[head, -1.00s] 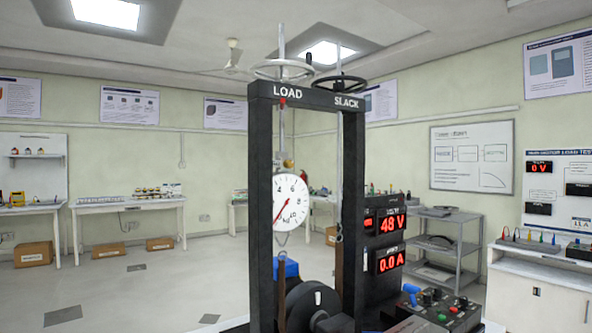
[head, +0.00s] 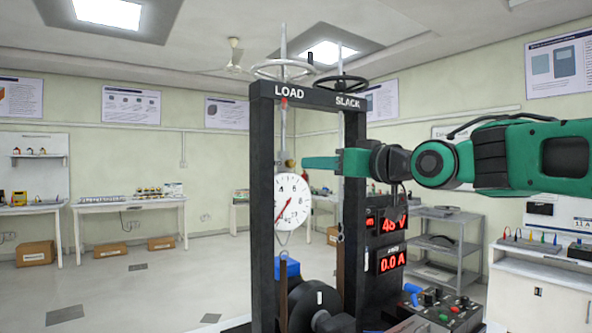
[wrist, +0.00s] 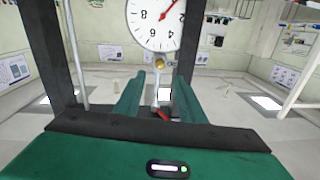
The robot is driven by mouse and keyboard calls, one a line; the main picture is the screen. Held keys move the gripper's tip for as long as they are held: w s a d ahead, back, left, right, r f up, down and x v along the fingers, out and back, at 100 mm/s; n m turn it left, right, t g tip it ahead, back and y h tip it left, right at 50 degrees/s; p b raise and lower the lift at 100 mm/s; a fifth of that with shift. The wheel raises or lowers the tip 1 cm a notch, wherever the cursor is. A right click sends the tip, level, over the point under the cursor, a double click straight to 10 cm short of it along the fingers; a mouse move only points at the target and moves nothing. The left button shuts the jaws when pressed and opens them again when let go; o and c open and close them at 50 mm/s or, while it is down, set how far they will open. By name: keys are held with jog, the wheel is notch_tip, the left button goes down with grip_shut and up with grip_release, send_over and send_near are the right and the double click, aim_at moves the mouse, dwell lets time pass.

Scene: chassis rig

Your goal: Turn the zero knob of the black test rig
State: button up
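The black test rig (head: 262,200) stands in the middle of the head view as a tall black frame. A white round dial (head: 292,215) hangs inside it, and also shows upside down at the top of the wrist view (wrist: 150,22). A small brass knob (head: 291,163) sits at the dial's upper rim; in the wrist view the knob (wrist: 160,63) lies just beyond the fingertips, roughly between them. I take it for the zero knob. My gripper (head: 306,163) reaches in from the right at the knob's height. Its two green fingers (wrist: 160,80) are apart, with nothing held.
Two handwheels (head: 340,83) top the frame, marked LOAD and SLACK. The frame's right post (head: 353,250) is close to my gripper. Red number displays (head: 390,260) and a control box (head: 440,310) are at lower right.

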aim_at(293, 164)
jog(key=x, duration=0.9)
jog(key=shift+w, duration=0.1)
grip_shut()
